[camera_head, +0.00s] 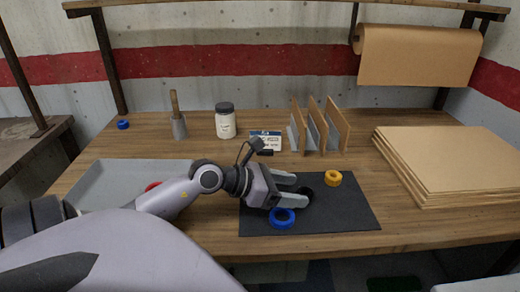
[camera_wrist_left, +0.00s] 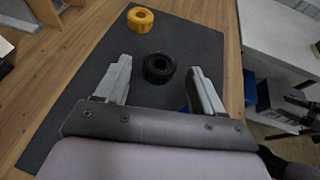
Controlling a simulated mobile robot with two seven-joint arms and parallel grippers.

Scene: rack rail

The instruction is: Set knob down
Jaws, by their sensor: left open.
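A black knob (camera_head: 306,194) sits on the dark mat (camera_head: 345,215). My left gripper (camera_head: 303,188) is open, with its fingers on either side of the black knob; the wrist view shows this knob (camera_wrist_left: 158,67) between the fingertips (camera_wrist_left: 160,68), apart from both. An orange knob (camera_head: 333,178) stands on the mat to the right, and it also shows in the wrist view (camera_wrist_left: 140,19). A blue knob (camera_head: 282,218) is on the mat in front of the gripper; in the wrist view it is mostly hidden behind a finger. My right gripper is not in view.
A grey tray (camera_head: 110,178) at left holds a red thing (camera_head: 152,186), partly hidden by my arm. Behind stand a white jar (camera_head: 225,124), a label card (camera_head: 266,140) and an upright divider rack (camera_head: 318,128). Cardboard sheets (camera_head: 450,160) lie at right. The mat's right part is clear.

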